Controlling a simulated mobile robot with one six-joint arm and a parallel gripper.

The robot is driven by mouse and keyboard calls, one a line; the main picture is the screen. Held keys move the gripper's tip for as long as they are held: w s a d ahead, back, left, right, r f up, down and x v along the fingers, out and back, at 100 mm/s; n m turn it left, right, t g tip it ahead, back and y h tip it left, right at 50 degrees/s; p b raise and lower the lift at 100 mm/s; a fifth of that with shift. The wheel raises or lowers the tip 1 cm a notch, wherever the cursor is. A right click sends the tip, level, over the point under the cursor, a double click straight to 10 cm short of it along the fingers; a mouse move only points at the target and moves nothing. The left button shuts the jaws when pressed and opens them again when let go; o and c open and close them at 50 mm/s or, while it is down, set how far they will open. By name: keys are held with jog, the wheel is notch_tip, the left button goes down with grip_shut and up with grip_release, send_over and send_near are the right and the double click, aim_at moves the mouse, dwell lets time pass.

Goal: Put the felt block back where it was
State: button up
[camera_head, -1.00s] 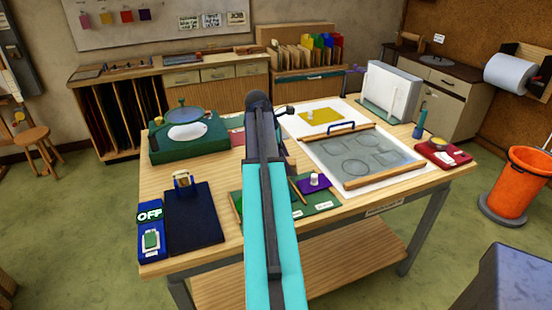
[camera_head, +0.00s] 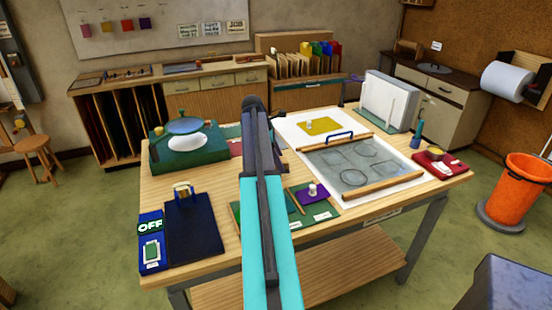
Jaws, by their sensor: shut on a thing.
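My gripper is not visible; my turquoise and dark arm rises through the middle of the picture and hides it. I cannot make out a felt block for certain. A red tray (camera_head: 441,164) at the table's right end holds small yellowish and whitish things, too small to name. A white knob-like piece (camera_head: 312,190) stands on a purple sheet (camera_head: 307,197) on the green mat (camera_head: 326,214), right of my arm. Another small pale piece (camera_head: 309,124) is on a yellow sheet (camera_head: 322,127) at the back.
A grey panel (camera_head: 358,166) with outlined shapes lies between wooden bars on the wooden table (camera_head: 210,238). A green stand (camera_head: 190,156) is at the back left. A navy board (camera_head: 195,230) and a blue box marked OFF (camera_head: 152,252) are at the front left. An orange bin (camera_head: 530,190) stands right.

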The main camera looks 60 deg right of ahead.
jog(key=shift+w+d+f+p, duration=0.15)
jog(key=shift+w+d+p, duration=0.3)
jog(key=shift+w+d, duration=0.8)
jog(key=shift+w+d+f+p, duration=0.15)
jog(key=shift+w+d+p, duration=0.3)
jog(key=shift+w+d, duration=0.7)
jog(key=shift+f, duration=0.1)
jog(key=shift+f+p, duration=0.85)
jog(key=shift+f, duration=0.85)
jog(key=o, duration=1.1)
jog(key=shift+f, duration=0.1)
jog(key=b+v, duration=0.4)
jog(key=v, duration=0.8)
